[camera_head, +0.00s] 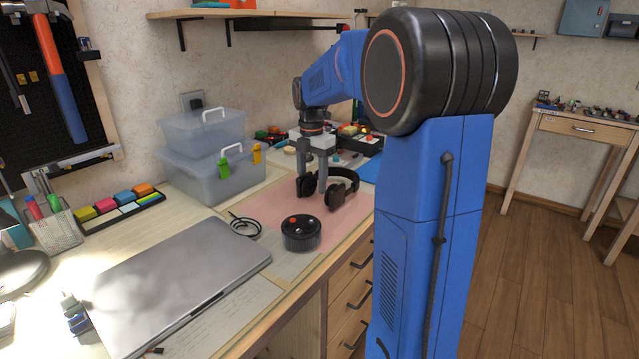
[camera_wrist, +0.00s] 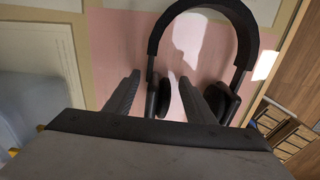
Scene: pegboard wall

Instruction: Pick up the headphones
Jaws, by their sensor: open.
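The black headphones (camera_head: 341,189) lie on a pink sheet on the workbench. My gripper (camera_head: 314,187) points down at them, its jaws open. In the wrist view, the headphones' band (camera_wrist: 247,32) arches away beyond the fingers. One ear cup (camera_wrist: 161,98) shows between the two fingertips of my gripper (camera_wrist: 164,88), and the other ear cup (camera_wrist: 222,100) is partly hidden behind the right finger. I cannot tell whether the fingers touch the headphones.
A black round device (camera_head: 301,234) stands in front of the headphones, near a coiled cable (camera_head: 244,227). A closed grey laptop (camera_head: 170,285) lies at the front left. Clear plastic boxes (camera_head: 212,180) stand to the left of my gripper. The bench's front edge is close to the headphones.

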